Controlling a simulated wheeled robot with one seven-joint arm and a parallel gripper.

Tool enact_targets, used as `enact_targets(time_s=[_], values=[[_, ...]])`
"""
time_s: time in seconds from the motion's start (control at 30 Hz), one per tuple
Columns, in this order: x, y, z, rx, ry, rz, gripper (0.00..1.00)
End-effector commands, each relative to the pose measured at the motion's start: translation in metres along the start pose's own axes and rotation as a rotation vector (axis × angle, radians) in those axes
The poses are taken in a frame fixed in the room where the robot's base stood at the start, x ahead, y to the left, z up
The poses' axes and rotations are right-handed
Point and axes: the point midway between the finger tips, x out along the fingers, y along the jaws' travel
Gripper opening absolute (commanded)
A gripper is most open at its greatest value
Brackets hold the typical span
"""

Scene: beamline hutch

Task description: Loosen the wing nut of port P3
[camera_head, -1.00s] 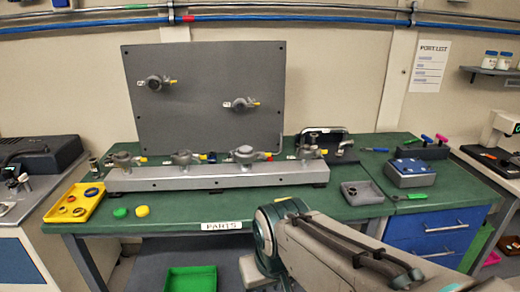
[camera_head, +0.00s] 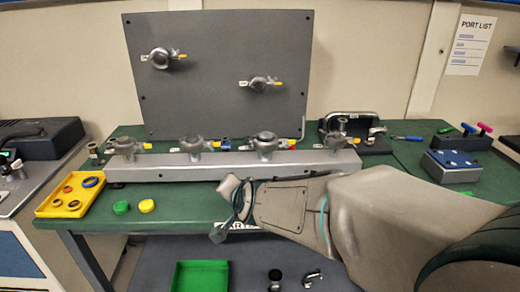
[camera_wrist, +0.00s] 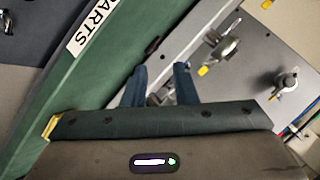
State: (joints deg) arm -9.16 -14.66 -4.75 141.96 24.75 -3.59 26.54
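Several grey port fittings with yellow- or red-tipped parts stand along a silver rail (camera_head: 230,166), among them a left one (camera_head: 125,147), a second (camera_head: 195,146), a third (camera_head: 266,143) and a right one (camera_head: 338,138). Two more sit on the grey panel (camera_head: 210,100), at upper left (camera_head: 160,58) and right (camera_head: 259,84). I cannot read which is P3. My gripper (camera_head: 222,210) is in front of the rail, apart from the fittings. In the wrist view its two blue fingers (camera_wrist: 160,80) are spread, with no held object visible. A fitting (camera_wrist: 225,47) shows beyond the fingers.
A yellow tray (camera_head: 45,209) with rings and two caps, green (camera_head: 121,207) and yellow (camera_head: 147,206), lie at left on the green bench. A blue-topped box (camera_head: 453,163) is at right. A green bin (camera_head: 200,276) sits below. My arm hides the bench's right front.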

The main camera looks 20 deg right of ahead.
Motion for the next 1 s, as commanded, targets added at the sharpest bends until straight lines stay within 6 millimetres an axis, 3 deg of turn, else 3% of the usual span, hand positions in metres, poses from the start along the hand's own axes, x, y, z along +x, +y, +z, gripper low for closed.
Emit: enact_targets(time_s=[0.03,0.2,0.43,0.6,0.77,1.0], values=[[0.015,0.003,-0.005,0.082,0.067,-0.024,0.25],[0.039,0.009,-0.041,0.364,0.335,-0.111,0.25],[0.043,0.035,-0.079,0.636,0.687,-0.221,0.25],[0.034,0.049,-0.091,0.722,0.852,-0.279,0.25],[0.031,0.053,-0.099,0.747,0.911,-0.3,0.25],[0.051,0.055,-0.128,0.747,0.915,-0.3,0.25]])
